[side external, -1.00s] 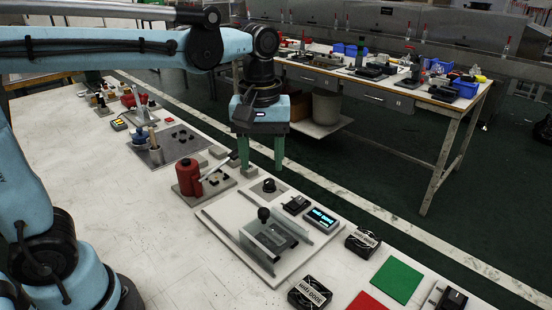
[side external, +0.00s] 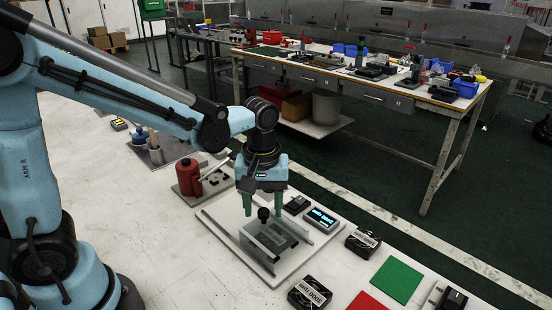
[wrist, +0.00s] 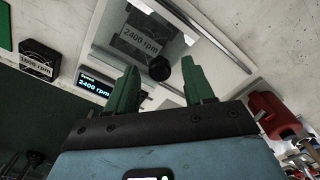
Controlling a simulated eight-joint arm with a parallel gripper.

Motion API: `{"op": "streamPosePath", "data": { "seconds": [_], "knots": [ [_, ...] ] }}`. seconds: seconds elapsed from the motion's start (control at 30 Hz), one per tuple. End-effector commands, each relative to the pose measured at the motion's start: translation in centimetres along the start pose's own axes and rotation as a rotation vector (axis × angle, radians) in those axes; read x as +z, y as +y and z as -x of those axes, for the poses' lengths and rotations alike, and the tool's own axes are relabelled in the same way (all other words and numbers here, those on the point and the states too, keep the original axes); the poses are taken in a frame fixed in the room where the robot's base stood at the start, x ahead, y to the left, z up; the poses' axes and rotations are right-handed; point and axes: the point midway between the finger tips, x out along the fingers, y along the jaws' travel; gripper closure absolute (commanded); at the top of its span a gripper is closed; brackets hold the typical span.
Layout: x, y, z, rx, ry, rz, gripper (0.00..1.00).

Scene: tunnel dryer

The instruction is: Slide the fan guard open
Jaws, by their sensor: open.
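The fan guard (side external: 265,244) is a clear panel with a dark round knob (side external: 263,213), on a pale base plate (side external: 212,221). In the wrist view, a fan block labelled 2400 rpm (wrist: 140,42) shows through the guard (wrist: 213,64). My gripper (side external: 262,208) is open and empty, pointing down with green fingers. In the wrist view, the knob (wrist: 159,68) appears in the gap between the fingertips (wrist: 162,76), with space on both sides. I cannot tell whether the fingertips are down at knob height.
A lit display reading 2400 rpm (wrist: 97,83) sits beside the guard; it also shows in the side view (side external: 320,218). A red cylinder (side external: 187,176) stands behind left. Two labelled fan blocks (side external: 363,241) (side external: 310,293) and a green mat (side external: 397,280) lie right and in front.

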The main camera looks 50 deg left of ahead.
Motion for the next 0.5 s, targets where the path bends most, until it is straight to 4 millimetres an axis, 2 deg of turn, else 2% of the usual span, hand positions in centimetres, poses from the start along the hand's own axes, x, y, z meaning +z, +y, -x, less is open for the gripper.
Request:
{"op": "streamPosePath", "data": {
  "seconds": [0.37,0.5],
  "knots": [
    [0.01,-0.01,-0.44,0.000,0.000,0.000,0.47],
    [0.01,-0.01,-0.42,0.000,0.000,0.000,0.67]
  ]
}}
